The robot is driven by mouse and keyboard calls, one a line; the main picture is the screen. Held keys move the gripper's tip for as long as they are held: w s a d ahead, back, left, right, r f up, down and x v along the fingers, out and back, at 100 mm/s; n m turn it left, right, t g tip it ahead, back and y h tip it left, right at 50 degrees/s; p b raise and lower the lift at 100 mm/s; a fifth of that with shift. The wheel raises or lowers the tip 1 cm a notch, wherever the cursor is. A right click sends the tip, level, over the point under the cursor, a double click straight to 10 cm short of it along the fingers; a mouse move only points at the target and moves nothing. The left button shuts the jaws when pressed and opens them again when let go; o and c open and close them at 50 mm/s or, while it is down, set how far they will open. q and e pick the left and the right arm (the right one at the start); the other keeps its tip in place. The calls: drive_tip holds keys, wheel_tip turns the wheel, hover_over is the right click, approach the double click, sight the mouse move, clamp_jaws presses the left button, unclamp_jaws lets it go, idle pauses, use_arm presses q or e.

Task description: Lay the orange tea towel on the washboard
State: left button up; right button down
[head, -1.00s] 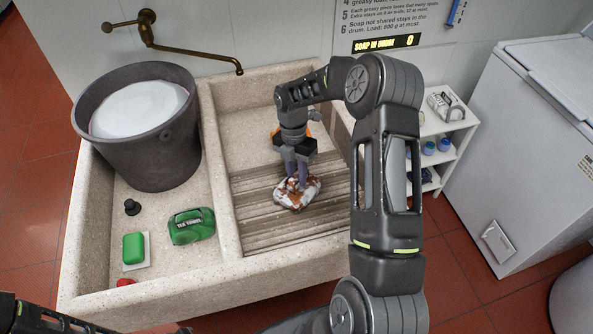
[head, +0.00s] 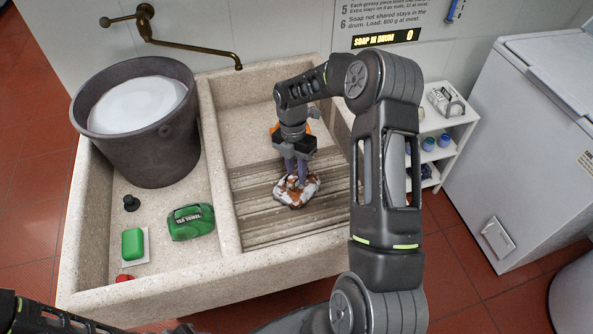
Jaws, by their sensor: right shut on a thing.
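My right gripper (head: 297,183) points down over the ridged stone washboard (head: 265,220). It is shut on a crumpled white bundle with brown-orange stains (head: 297,196), which is low at the washboard; I cannot tell whether it rests on the ridges. A bright orange thing (head: 308,127) shows partly behind my right wrist, towards the back of the basin. It may be the orange tea towel, but the arm hides most of it. My left gripper is not in view.
A dark bucket of whitish liquid (head: 140,145) stands in the left basin. In front of it are a black knob-like piece (head: 131,203), green soap (head: 133,243) and a green bundle labelled tea towel (head: 190,222). A brass tap (head: 190,50) hangs above. The washboard's front is clear.

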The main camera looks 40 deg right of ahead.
drive_tip(key=shift+s+f+b, duration=0.15)
drive_tip(key=shift+f+b, duration=0.25)
drive_tip(key=shift+f, duration=0.25)
drive_tip(key=c, duration=1.1)
unclamp_jaws()
drive_tip(key=b+v, duration=0.1)
drive_tip(key=v, duration=0.7)
drive_tip(key=shift+f, duration=0.1)
